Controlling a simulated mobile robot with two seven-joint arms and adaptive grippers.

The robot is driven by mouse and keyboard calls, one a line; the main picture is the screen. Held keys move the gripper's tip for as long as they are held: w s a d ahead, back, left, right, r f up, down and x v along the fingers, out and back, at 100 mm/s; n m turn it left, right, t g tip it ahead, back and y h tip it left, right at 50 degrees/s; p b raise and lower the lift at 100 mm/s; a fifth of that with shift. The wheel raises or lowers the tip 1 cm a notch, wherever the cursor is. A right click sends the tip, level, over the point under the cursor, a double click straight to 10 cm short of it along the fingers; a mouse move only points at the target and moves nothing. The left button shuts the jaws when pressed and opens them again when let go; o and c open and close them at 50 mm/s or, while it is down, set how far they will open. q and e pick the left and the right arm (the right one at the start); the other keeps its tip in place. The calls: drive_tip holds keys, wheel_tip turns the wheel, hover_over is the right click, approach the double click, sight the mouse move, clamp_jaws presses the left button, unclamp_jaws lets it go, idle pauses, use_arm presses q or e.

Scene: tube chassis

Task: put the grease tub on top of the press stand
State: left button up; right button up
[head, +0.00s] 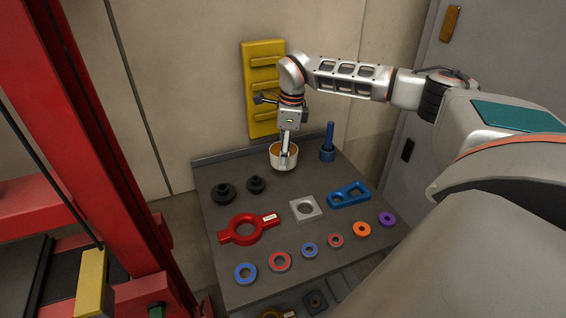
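The grease tub (278,162) is a small white cup with an orange-brown inside, upright at the back of the grey bench. My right gripper (286,150) points down at the tub, its fingers reaching into or across its opening. I cannot tell whether the fingers are closed on the tub's wall, or whether the tub touches the bench. A red frame (112,130) at the left looks like the press; I cannot make out for certain which part is its stand. My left gripper is not in view.
The grey bench (215,208) holds a blue post tool (328,145), black knobs (222,193), a red ring tool (243,229), a grey square block (305,208), a blue bracket (349,195) and several coloured rings along the front. A yellow rack (262,90) stands at the back wall.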

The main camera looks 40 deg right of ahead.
drive_tip(key=shift+f, duration=1.9)
drive_tip(key=shift+f, duration=0.15)
drive_tip(key=o, duration=1.6)
drive_tip(key=shift+c, duration=0.2)
drive_tip(key=r, duration=0.8)
drive_tip(key=s+d+r, duration=0.1)
drive_tip(key=r, duration=0.3)
drive_tip(key=shift+r+p, duration=0.15)
drive_tip(key=shift+p, duration=0.25)
drive_tip(key=shift+s, duration=0.1)
